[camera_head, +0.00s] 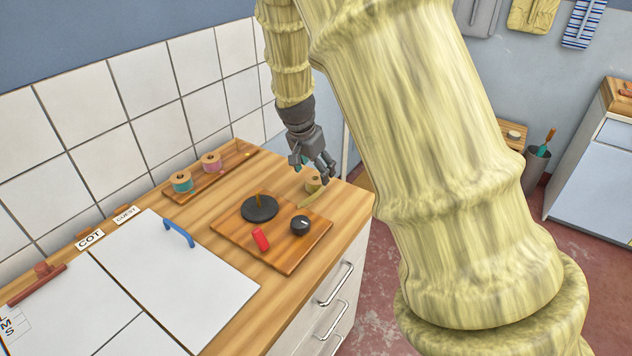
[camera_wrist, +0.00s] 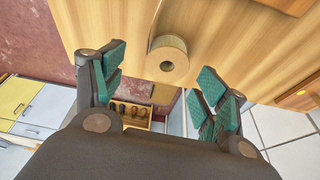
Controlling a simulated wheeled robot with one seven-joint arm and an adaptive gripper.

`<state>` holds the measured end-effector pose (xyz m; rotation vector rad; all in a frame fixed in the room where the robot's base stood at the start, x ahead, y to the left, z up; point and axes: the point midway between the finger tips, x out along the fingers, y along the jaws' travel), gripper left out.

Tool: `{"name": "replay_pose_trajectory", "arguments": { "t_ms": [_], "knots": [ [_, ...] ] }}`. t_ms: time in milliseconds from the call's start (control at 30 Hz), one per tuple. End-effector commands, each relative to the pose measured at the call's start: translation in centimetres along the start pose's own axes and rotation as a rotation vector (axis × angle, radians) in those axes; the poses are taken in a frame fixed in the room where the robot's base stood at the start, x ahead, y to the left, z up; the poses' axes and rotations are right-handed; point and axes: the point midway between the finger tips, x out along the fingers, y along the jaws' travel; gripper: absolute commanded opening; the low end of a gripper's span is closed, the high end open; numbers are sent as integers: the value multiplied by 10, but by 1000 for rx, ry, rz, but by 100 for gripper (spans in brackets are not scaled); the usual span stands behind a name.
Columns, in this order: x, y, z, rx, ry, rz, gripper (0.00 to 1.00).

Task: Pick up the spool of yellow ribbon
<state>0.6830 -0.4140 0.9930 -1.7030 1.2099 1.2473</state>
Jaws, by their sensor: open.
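The spool of yellow ribbon (camera_head: 313,185) stands on the wooden counter near its far right corner, with a loose ribbon tail lying toward the front. My gripper (camera_head: 314,170) is just above and partly in front of it. In the wrist view the spool (camera_wrist: 168,60) lies near the counter edge, between and beyond the green-padded fingers of my open gripper (camera_wrist: 160,85). Nothing is between the fingers. I cannot tell the exact gap between fingertips and spool.
A wooden tray (camera_head: 222,177) holds a teal spool (camera_head: 182,182) and a pink spool (camera_head: 211,162) to the left. A white panel with a blue handle (camera_head: 180,232) is further left.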

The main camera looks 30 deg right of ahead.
Motion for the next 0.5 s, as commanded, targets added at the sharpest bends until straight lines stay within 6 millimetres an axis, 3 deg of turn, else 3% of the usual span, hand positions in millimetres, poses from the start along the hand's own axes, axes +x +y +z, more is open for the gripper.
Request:
{"name": "replay_pose_trajectory", "arguments": {
  "t_ms": [267,500],
  "knots": [
    [14,-2,0,-3,-2,4,73],
    [40,-7,-3,-3,-2,5,73]
  ]
}}
